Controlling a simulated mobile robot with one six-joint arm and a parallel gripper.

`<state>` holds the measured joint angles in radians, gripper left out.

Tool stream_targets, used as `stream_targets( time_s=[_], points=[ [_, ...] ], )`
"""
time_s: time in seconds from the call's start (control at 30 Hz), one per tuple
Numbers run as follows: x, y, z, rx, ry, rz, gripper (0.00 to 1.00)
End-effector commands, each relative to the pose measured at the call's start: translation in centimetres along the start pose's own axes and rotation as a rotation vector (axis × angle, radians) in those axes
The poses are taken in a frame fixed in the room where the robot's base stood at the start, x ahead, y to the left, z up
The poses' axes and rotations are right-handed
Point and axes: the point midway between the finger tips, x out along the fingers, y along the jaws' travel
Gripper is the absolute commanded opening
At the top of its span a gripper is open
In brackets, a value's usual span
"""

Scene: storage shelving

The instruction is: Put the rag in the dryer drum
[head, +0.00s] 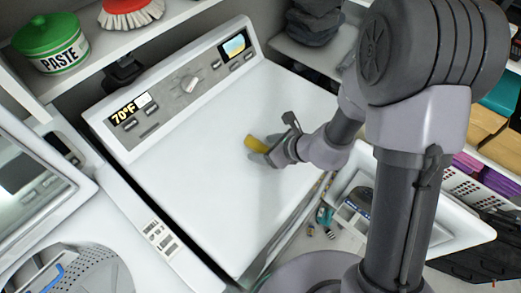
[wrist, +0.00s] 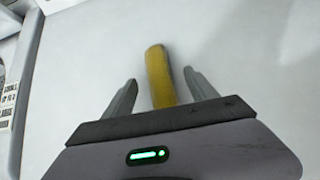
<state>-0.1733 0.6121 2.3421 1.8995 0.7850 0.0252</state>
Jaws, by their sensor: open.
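A yellow piece, which looks like the rag (head: 254,143), is on or just above the white top of the machine with the control panel. In the wrist view the rag (wrist: 158,72) is a narrow upright strip between my two fingers. My gripper (head: 270,151) is open around it, with a gap showing on both sides in the wrist view (wrist: 161,80). A perforated metal drum (head: 92,274) shows through an opening at the lower left of the head view; I cannot tell whether it is the dryer's.
The panel (head: 185,84) runs along the machine's back edge. A raised glass-fronted lid or door (head: 30,165) stands at the left. A shelf holds a green paste jar (head: 50,42) and a red brush (head: 130,12). A white basket (head: 478,190) is at the right. The machine's top is otherwise clear.

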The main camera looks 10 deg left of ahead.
Motion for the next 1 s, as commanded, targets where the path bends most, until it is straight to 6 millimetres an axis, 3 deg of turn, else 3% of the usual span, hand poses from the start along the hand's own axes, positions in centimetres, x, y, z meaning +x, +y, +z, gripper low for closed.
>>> stream_targets(
  time_s=[0.27,0.6,1.0],
  points=[
    [0.7,-0.1,0.1,0.000,-0.001,-0.001,0.67],
    [0.6,-0.1,0.1,0.000,-0.001,-0.001,0.01],
    [-0.3,-0.1,1.1,-0.001,-0.003,-0.002,0.00]
  ],
)
